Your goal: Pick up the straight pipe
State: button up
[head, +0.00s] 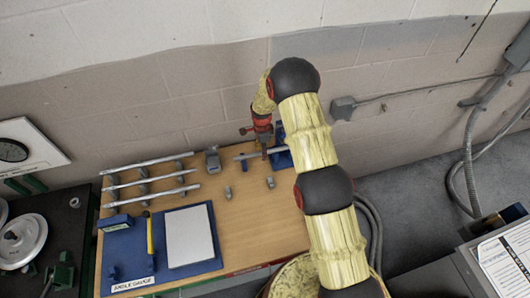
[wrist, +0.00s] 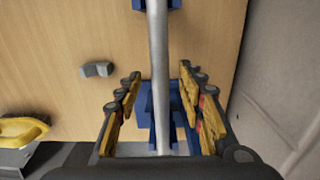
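A grey straight pipe (wrist: 157,50) runs lengthwise between the fingers of my gripper (wrist: 160,112) in the wrist view. Blue supports (wrist: 144,105) show under and beside it. My gripper is open, with a gap on each side of the pipe and no visible contact. In the head view my gripper (head: 265,150) points down over the right end of the wooden bench, and a short stretch of the pipe (head: 245,156) shows to its left. A blue support (head: 281,150) shows to its right. The fingertips partly hide the pipe there.
Several long pipes (head: 150,162) lie on grey supports at the bench's left. A blue mat (head: 130,245) with a white pad (head: 190,237) lies in front of them. Small grey fittings (head: 227,192) stand mid-bench. The block wall (head: 180,110) is close behind the bench.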

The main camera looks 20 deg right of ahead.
jog(key=shift+c, duration=0.2)
grip_shut()
dwell(0.3)
